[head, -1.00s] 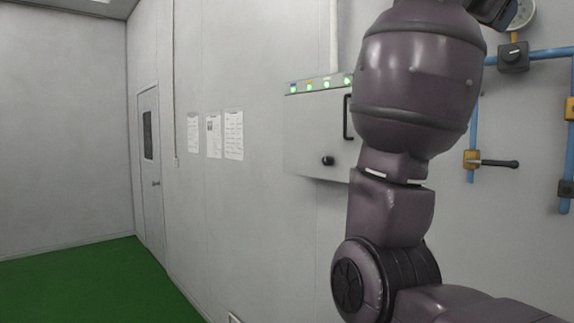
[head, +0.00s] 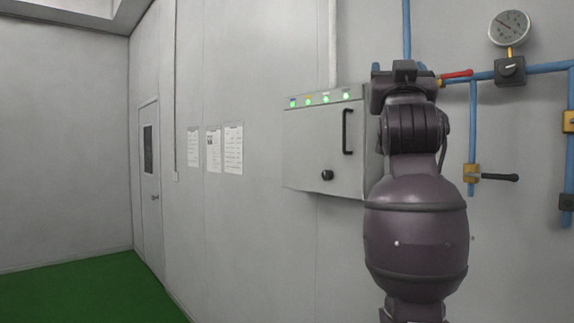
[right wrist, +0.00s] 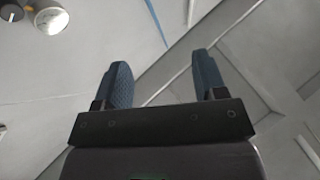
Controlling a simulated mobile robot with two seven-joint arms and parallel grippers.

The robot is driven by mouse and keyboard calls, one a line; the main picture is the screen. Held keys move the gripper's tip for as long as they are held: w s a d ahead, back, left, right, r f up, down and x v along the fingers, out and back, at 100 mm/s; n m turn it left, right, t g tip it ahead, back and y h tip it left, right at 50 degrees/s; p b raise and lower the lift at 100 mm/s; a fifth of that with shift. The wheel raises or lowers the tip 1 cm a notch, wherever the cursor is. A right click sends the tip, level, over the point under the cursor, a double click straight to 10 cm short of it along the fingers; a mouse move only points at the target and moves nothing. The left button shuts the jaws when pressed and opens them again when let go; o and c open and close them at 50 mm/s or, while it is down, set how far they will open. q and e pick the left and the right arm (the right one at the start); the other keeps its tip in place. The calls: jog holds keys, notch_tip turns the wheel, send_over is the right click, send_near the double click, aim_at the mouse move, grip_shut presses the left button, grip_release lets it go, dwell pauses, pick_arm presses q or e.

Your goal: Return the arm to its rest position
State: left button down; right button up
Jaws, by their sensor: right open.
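My right arm (head: 416,235) rises at the right of the head view, with its wrist end in front of the wall beside the control box. The right gripper (right wrist: 162,78) shows in the right wrist view with its two blue fingers wide apart and nothing between them. In the head view its fingers are hidden behind the wrist. My left arm and gripper are in neither current view.
A grey control box (head: 325,145) with lit buttons hangs left of my arm. Blue pipes (head: 540,69), a yellow valve (head: 471,173) with a black lever and a gauge (head: 509,27) are at right. The gauge also shows in the wrist view (right wrist: 51,20). Green floor (head: 85,290) lies clear at left.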

jog(key=w+f+n+g+y, duration=0.1)
jog(key=w+f+n+y, duration=0.2)
jog(key=f, duration=1)
jog(key=w+f+n+y, duration=0.2)
jog(key=f+n+y, duration=0.15)
jog(key=f, duration=0.85)
notch_tip(320, 180, down, 21)
jog(key=s+d+g+y, duration=0.2)
jog(key=s+g, duration=0.1)
jog(key=s+d+f+g, duration=0.15)
jog(key=s+f, duration=0.25)
jog(key=f, duration=0.4)
jog(key=s+d+f+m+g+b, duration=0.1)
jog(key=s+f+g, duration=0.1)
jog(key=s+f, duration=0.45)
jog(key=s+d+f+g, duration=0.1)
jog(key=s+f+g, duration=0.15)
jog(key=f, duration=0.65)
jog(key=s+d+f+m+g+h, duration=0.1)
jog(key=s+d+f+g+h, duration=0.1)
jog(key=s+f, duration=1.2)
jog(key=s+d+g, duration=0.1)
jog(key=s, duration=0.3)
jog(key=shift+d+f+g+b, duration=0.15)
jog(key=shift+f+g+b, duration=0.15)
jog(key=shift+f+b, duration=0.1)
